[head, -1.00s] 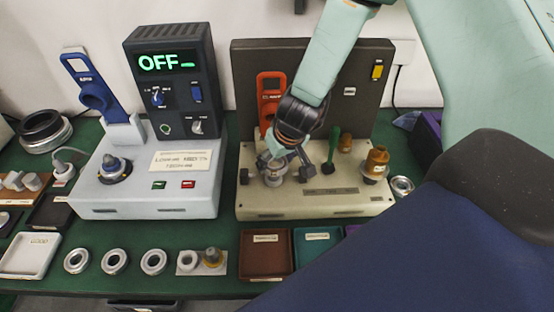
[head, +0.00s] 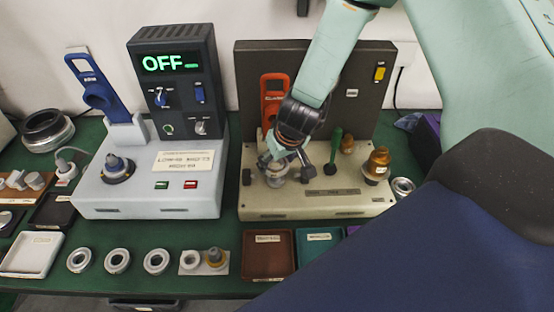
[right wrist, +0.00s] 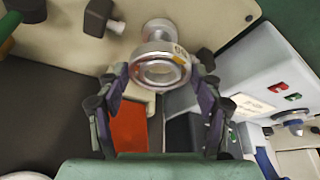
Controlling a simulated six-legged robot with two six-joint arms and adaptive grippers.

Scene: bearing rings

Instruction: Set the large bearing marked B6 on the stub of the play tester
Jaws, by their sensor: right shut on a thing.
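My right gripper (head: 277,166) is shut on a steel bearing ring (right wrist: 159,68) at the front left of the beige tester (head: 318,206). In the right wrist view the ring sits between the two fingertips (right wrist: 160,78), with a small yellowish label on its rim too blurred to read. A round metal stub (right wrist: 159,29) shows just beyond the ring. I cannot tell whether the ring touches the stub or is apart from it. In the head view the gripper partly hides the ring (head: 276,179). My left gripper is not in view.
The beige tester carries a red lever (head: 274,88), a green-handled part (head: 335,145) and a brass-coloured part (head: 378,162). A grey machine (head: 150,196) reading OFF stands left. Several rings (head: 117,260) and a brown tray (head: 267,252) lie along the front.

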